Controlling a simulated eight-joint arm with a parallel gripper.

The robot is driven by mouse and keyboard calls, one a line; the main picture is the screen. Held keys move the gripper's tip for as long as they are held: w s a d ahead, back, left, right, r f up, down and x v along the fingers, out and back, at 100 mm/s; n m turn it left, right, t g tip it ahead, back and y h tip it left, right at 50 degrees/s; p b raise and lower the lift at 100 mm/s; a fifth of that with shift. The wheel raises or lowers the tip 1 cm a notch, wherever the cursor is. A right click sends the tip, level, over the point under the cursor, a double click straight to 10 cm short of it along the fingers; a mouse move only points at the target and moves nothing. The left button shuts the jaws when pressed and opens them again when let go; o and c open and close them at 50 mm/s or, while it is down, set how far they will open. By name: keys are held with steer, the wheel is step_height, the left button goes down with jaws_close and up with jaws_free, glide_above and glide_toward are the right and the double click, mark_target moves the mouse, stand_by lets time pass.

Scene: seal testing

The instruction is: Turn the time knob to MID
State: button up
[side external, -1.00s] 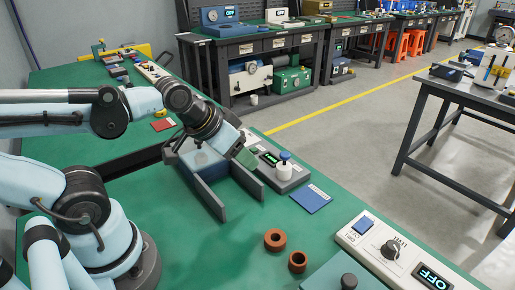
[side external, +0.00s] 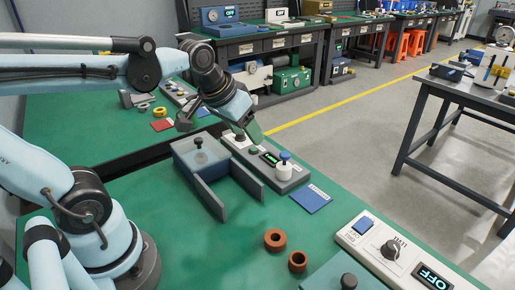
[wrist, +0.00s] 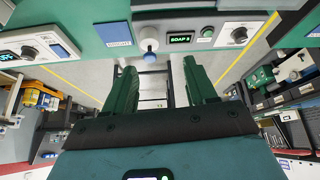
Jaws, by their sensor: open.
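A second panel at front right has another dial knob (side external: 391,249) and a display reading OFF (side external: 433,277). The small knob labels are too blurred to read surely. My gripper (side external: 219,125) is open above the control box's far end, its fingers (wrist: 160,66) apart and empty.
A blue-grey open fixture (side external: 201,160) with two dark side walls stands left of the box. A blue card (side external: 311,199) and two brown rings (side external: 275,240) lie on the green bench.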

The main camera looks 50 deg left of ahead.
steer(key=w+a+f+n+g, duration=0.1)
steer(key=w+a+n+g, duration=0.1)
steer(key=w+a, duration=0.35)
steer(key=w+a+n+g+h, duration=0.1)
steer(key=w+a+n+g, duration=0.1)
steer(key=a, duration=0.6)
steer(key=w+a+f+n+g, duration=0.1)
steer(key=w+a+n+g, duration=0.2)
steer(key=a, duration=0.4)
steer(key=shift+t, duration=0.7)
steer(key=f, duration=0.7)
steer(key=w+f, duration=0.1)
steer(key=f, duration=0.3)
steer(key=shift+w+d+f, duration=0.1)
steer(key=shift+d+f, duration=0.05)
steer(key=shift+d, duration=0.1)
steer(key=shift+c, duration=0.4)
jaws_close()
